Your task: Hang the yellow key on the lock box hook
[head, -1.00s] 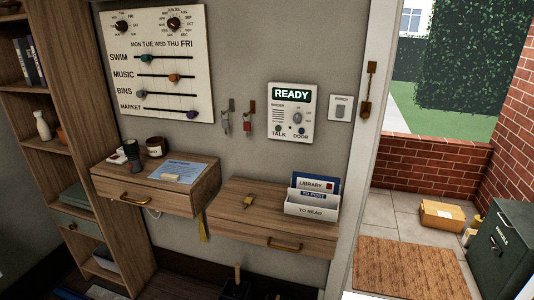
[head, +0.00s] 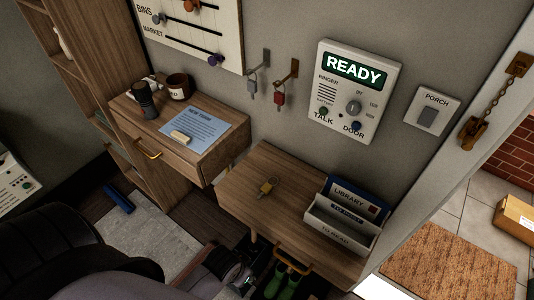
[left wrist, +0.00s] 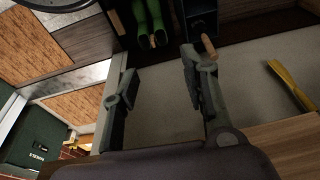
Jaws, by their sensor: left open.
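The yellow key (head: 267,186) lies on top of the right wooden wall drawer (head: 250,165), near its left part. I cannot tell a lock box for certain in these views. My left gripper (head: 243,272) is low in the head view, in front of and below the drawers, apart from the yellow key. In the left wrist view its fingers (left wrist: 160,82) are spread with nothing between them. My right gripper is out of view.
A letter holder (head: 340,225) stands on the right drawer's right part. The left drawer (head: 200,150) bears a paper, a jar and a dark cylinder. Green boots (head: 283,280) stand below. A READY panel (head: 352,92) is on the wall. The doorway with a mat (head: 450,260) is right.

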